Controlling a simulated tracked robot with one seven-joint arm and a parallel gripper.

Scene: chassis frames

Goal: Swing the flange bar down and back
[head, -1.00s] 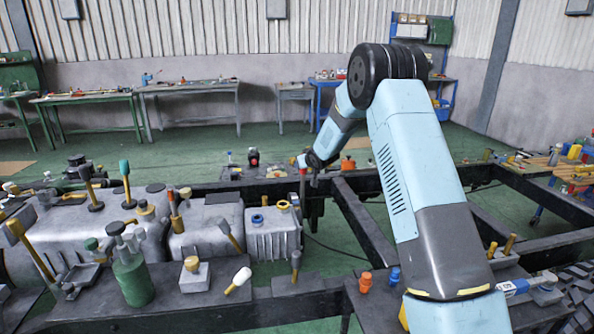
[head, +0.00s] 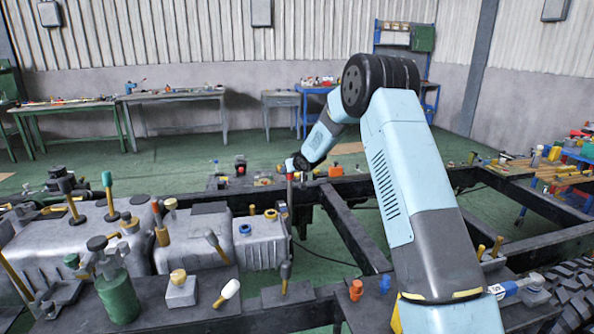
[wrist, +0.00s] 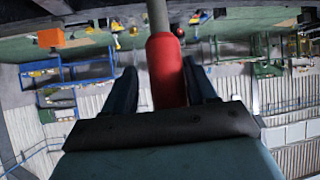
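The flange bar (head: 290,196) stands roughly upright beside the grey box with yellow and blue caps, in the middle of the head view. In the wrist view its red grip (wrist: 166,72) and grey rod (wrist: 158,16) run up between the two dark fingers of my gripper (wrist: 160,75). A strip of background shows between the left finger and the grip; the right finger lies close to it. The fingers look open around the grip. In the head view my gripper (head: 292,164) is at the bar's top, small and partly hidden.
The grey box (head: 262,252) and a larger grey housing (head: 85,240) with several levers stand left of the bar. A green bottle (head: 118,297) stands at front left. Dark frame rails (head: 350,225) cross to the right, with open floor between them. Workbenches (head: 175,95) line the far wall.

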